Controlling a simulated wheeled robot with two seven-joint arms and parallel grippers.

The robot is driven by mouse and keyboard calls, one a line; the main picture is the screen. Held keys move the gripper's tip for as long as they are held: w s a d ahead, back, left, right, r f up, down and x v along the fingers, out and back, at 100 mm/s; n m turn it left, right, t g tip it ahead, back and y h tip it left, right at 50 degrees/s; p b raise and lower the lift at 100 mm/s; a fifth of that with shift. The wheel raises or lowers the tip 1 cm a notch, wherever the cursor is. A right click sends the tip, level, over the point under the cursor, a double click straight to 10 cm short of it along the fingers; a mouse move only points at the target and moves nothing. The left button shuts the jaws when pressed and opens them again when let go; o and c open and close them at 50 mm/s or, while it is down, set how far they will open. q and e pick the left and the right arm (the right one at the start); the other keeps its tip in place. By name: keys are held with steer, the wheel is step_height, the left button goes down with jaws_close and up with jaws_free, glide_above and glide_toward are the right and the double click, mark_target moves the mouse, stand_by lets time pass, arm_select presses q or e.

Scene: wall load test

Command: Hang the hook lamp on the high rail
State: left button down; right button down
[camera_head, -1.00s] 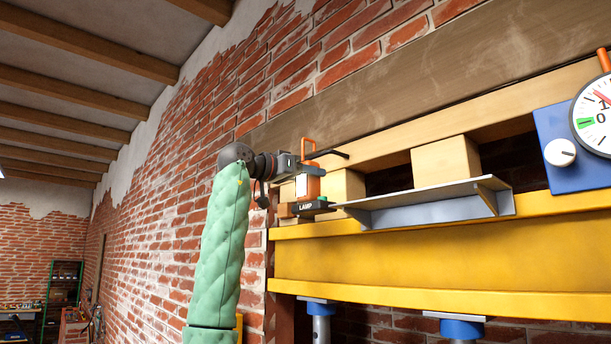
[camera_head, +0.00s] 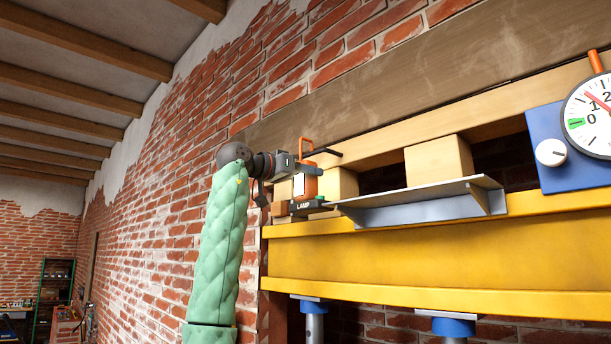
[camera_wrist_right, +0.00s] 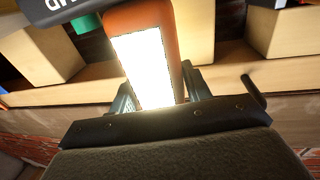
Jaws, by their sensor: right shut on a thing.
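The hook lamp (camera_head: 311,186) is orange with a bright white panel, an orange loop at its top and a dark base marked LAMP. My right gripper (camera_head: 298,172) is shut on its body and holds it upright before the wall frame. In the right wrist view the lamp's glowing panel (camera_wrist_right: 142,70) sits between the fingers of my right gripper (camera_wrist_right: 160,92). A short dark rod (camera_head: 328,152), perhaps the high rail, juts out beside the loop and also shows in the wrist view (camera_wrist_right: 253,91). I cannot tell whether loop and rod touch. My left gripper is out of view.
A grey shelf bracket (camera_head: 420,203) lies right of the lamp on a yellow beam (camera_head: 400,260). Wooden blocks (camera_head: 437,160) stand behind it. A blue box with a dial gauge (camera_head: 594,115) is at the right. Brick wall is left of my arm.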

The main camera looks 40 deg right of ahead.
mark_target(298, 183)
steer(key=shift+f, duration=0.2)
steer(key=shift+f+b, duration=0.9)
steer(key=shift+f, duration=0.25)
steer(key=shift+f, duration=0.1)
steer(key=c, duration=0.6)
jaws_free()
steer(key=shift+a, duration=0.1)
